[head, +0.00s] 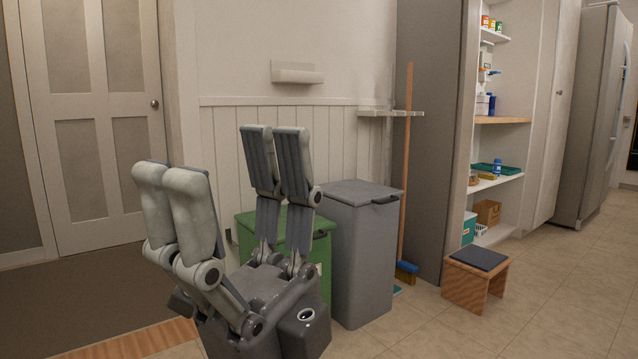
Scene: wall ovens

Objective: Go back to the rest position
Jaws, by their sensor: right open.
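My right gripper (224,157) is large in the left and centre of the head view, its fingers pointing up. It is open, with a wide gap between its two finger pairs and nothing held there. It appears in front of a green bin (322,250) and hides much of it. I cannot tell its exact distance from the bin. My left gripper is not in view. No wall oven shows in this view.
A grey bin (358,255) stands beside the green one. A broom (406,170) leans by a tall cabinet side. A small wooden stool (476,280) is at the right, before open pantry shelves and a fridge (590,120). A closed door (95,120) is at left. Floor at lower right is clear.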

